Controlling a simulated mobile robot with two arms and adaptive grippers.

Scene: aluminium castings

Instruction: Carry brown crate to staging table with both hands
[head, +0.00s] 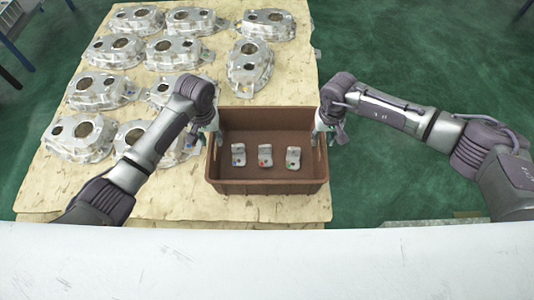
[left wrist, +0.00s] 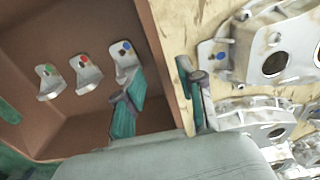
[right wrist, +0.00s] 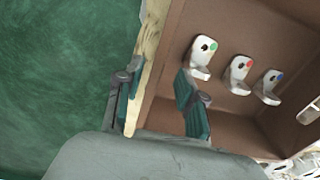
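The brown crate (head: 268,188) stands upright on the front right of a pale wooden surface. It holds three small metal brackets (head: 264,156) with blue, red and green dots. My left gripper (head: 207,138) is at the crate's left wall, one finger inside and one outside. In the left wrist view the fingers (left wrist: 160,105) are spread around the wall (left wrist: 165,60), with a gap on the inner side. My right gripper (head: 329,130) straddles the right wall the same way; in the right wrist view its fingers (right wrist: 155,100) are apart. I cannot identify the staging table.
Several large aluminium castings (head: 250,62) cover the wooden surface (head: 60,190) behind and left of the crate. Green floor (head: 420,60) is open to the right.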

